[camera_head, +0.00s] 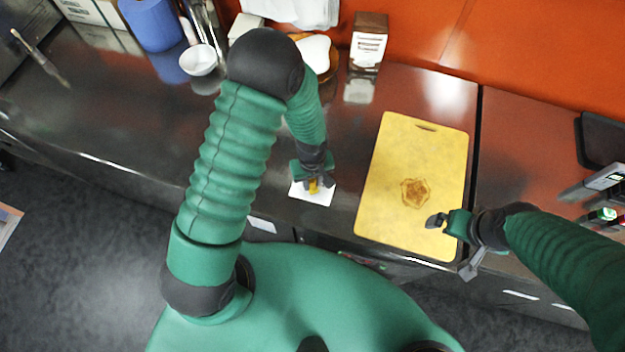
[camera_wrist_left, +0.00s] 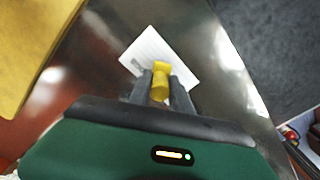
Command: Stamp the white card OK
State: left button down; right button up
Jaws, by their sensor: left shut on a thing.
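The white card (camera_head: 314,196) lies on the dark counter, left of the yellow board. My left gripper (camera_head: 314,184) is over the card, shut on a small yellow stamp. In the left wrist view the left gripper (camera_wrist_left: 160,88) has its two dark fingers around the yellow stamp (camera_wrist_left: 160,80). The card (camera_wrist_left: 160,52) spreads out beneath the stamp there. I cannot tell whether the stamp's lower end touches the card, and any mark under it is hidden. My right gripper (camera_head: 437,220) is over the yellow board's lower right part; its jaw state is unclear.
A yellow cutting board (camera_head: 395,150) with a brown mark lies right of the card. A brown and white box (camera_head: 368,42), a white bowl (camera_head: 198,60) and a blue container (camera_head: 152,22) stand at the back. The counter's front edge is close to the card.

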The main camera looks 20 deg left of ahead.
pick_arm(q)
jog(key=shift+s+f+b, duration=0.1)
jog(key=shift+f+b, duration=0.2)
jog(key=shift+f, duration=0.2)
dwell(1.1)
notch_tip(320, 180, up, 3)
jog(key=p, duration=0.2)
jog(key=shift+r+p, duration=0.1)
jog(key=shift+p, duration=0.3)
notch_tip(320, 180, up, 4)
jog(key=p, duration=0.3)
